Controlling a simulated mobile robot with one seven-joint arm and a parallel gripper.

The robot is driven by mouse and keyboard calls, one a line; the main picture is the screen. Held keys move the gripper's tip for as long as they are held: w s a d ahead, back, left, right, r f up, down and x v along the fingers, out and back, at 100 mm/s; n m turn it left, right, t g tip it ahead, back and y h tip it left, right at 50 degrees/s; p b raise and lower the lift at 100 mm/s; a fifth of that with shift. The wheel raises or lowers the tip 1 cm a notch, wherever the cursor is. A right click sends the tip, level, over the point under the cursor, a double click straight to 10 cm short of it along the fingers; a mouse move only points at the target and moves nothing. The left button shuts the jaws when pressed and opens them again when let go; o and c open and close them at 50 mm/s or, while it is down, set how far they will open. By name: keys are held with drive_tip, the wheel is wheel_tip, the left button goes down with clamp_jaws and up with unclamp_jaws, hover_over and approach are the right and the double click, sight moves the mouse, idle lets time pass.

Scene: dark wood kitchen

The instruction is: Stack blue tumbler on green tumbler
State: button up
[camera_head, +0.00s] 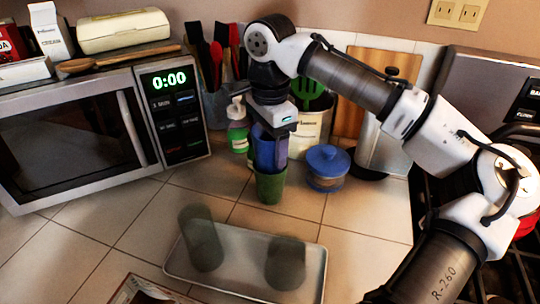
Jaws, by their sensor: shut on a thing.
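The blue tumbler (265,154) is upright in my gripper (272,132), which points down and is shut on it. The fingertips are partly hidden against the tumbler. The green tumbler (269,187) stands upright on the tiled counter, directly below the blue one in the picture. The blue tumbler's lower end meets or overlaps the green tumbler's rim. I cannot tell whether it sits inside it, rests on it or hangs just above or behind it.
A metal tray (245,240) in front bears two dark, blurry cup-like shapes. A blue-lidded jar (327,168) stands close right of the green tumbler. A green-and-white bottle (238,128) and utensil holders stand behind. A microwave (80,130) is left. Tiles left of the tumblers are clear.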

drive_tip(key=shift+f, duration=0.65)
drive_tip(key=shift+f+b, duration=0.3)
drive_tip(key=shift+f, duration=0.3)
drive_tip(key=o, duration=1)
wheel_tip(320, 180, up, 9)
drive_tip(key=shift+f, duration=0.15)
